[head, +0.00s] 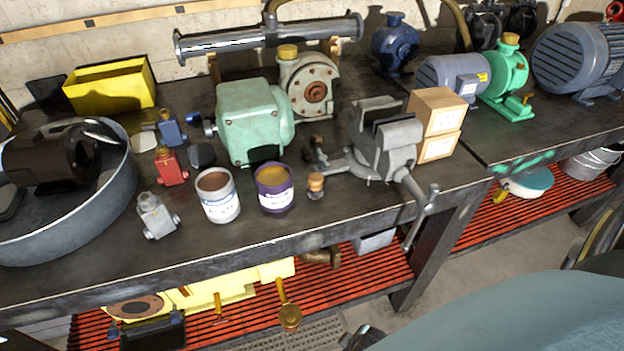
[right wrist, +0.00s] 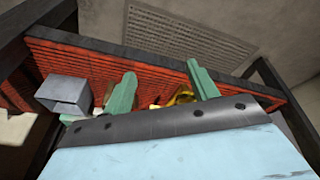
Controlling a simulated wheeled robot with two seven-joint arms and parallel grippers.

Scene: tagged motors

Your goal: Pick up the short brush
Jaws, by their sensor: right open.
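I cannot make out the short brush for certain in either view. A small object with a tan top (head: 316,185) stands on the workbench beside the purple can, but it is too small to identify. My right gripper (right wrist: 161,72) shows in the right wrist view. Its two green fingers are wide apart with nothing between them. Beyond them is the red slatted lower shelf (right wrist: 150,72). In the head view a pale blue part of my right arm fills the lower right corner, in front of the bench. My left gripper is in neither view.
The workbench (head: 270,236) holds a white can (head: 217,196), a purple can (head: 274,188), a vise (head: 385,145), cardboard boxes (head: 437,122), a green motor (head: 250,125) and a round metal tub (head: 95,215). A grey box (right wrist: 65,92) sits on the lower shelf. The bench's front strip is clear.

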